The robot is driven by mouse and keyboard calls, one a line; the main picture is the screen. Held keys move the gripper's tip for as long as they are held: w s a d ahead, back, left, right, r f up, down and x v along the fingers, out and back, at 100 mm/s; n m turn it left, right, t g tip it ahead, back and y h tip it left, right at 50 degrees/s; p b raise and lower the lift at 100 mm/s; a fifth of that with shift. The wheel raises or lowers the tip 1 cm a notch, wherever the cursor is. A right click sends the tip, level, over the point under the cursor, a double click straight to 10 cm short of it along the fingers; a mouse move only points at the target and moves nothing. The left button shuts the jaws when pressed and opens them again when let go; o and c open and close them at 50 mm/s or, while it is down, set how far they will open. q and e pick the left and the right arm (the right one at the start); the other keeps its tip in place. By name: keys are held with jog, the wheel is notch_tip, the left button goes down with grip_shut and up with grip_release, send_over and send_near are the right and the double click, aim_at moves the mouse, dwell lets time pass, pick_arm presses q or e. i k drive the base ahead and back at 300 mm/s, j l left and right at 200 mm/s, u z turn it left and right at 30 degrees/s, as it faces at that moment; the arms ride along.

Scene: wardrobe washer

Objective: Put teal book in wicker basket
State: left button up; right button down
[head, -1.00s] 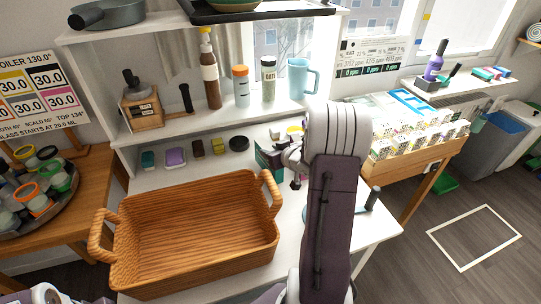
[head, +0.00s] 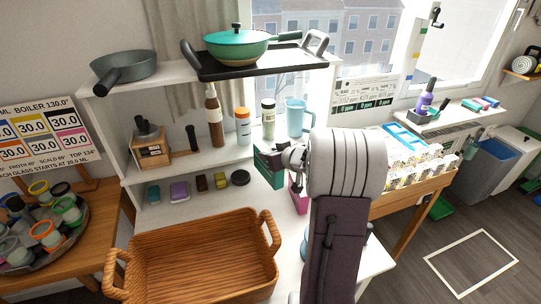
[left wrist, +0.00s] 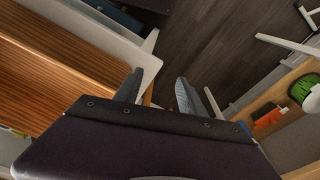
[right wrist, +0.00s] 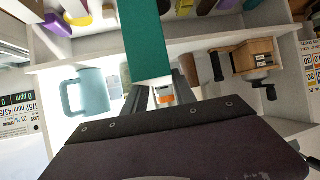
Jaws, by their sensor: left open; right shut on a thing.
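The teal book (head: 270,168) is held upright in my right gripper (head: 287,158), in front of the shelf's right part. In the right wrist view the book (right wrist: 147,40) stands out between the fingers of the right gripper (right wrist: 163,88), which is shut on it. The wicker basket (head: 200,262) is on the white table at the lower left of the head view, empty, with a handle at each end. The book is behind and right of the basket, apart from it. My left gripper (left wrist: 158,92) is open and empty in the left wrist view, and is not visible in the head view.
A light blue pitcher (head: 297,118) and bottles stand on the shelf behind the book. A pink item (head: 298,195) is below my right gripper. A wooden grinder (head: 150,148) stands left on the shelf. Small blocks (head: 180,191) lie behind the basket.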

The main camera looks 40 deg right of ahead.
aim_at(246, 265)
jog(key=j+z, duration=0.3)
jog(key=k+j+z, duration=0.3)
jog(key=j, duration=0.2)
jog(key=j+z, duration=0.3)
jog(key=k+j+z, duration=0.2)
jog(key=j+z, duration=0.15)
jog(key=i+j, duration=0.3)
jog(key=i, duration=0.15)
